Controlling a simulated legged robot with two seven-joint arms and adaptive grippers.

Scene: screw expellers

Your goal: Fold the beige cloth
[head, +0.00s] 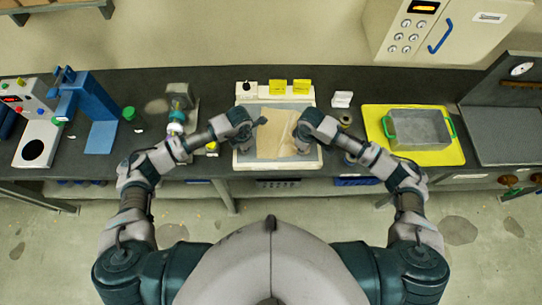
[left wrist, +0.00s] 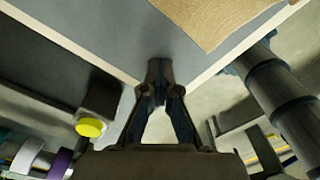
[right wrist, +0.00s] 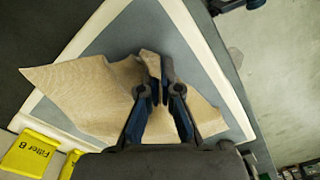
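The beige cloth (head: 275,143) lies creased on the grey, pale-rimmed tray (head: 241,157) in the middle of the bench. Its near edge reaches the front rim. My left gripper (head: 262,122) is at the cloth's left side in the head view. In the left wrist view its fingertips (left wrist: 158,75) meet with nothing seen between them, apart from the cloth (left wrist: 220,18). My right gripper (head: 298,131) is at the cloth's right side. In the right wrist view its fingers (right wrist: 155,80) pinch a raised fold of the cloth (right wrist: 90,95).
Yellow labels (head: 278,86) stand behind the tray. To the right, a grey metal bin (head: 420,130) with green handles sits on a yellow mat (head: 440,157). To the left are a green-capped bottle (head: 129,114) and a blue press (head: 90,100).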

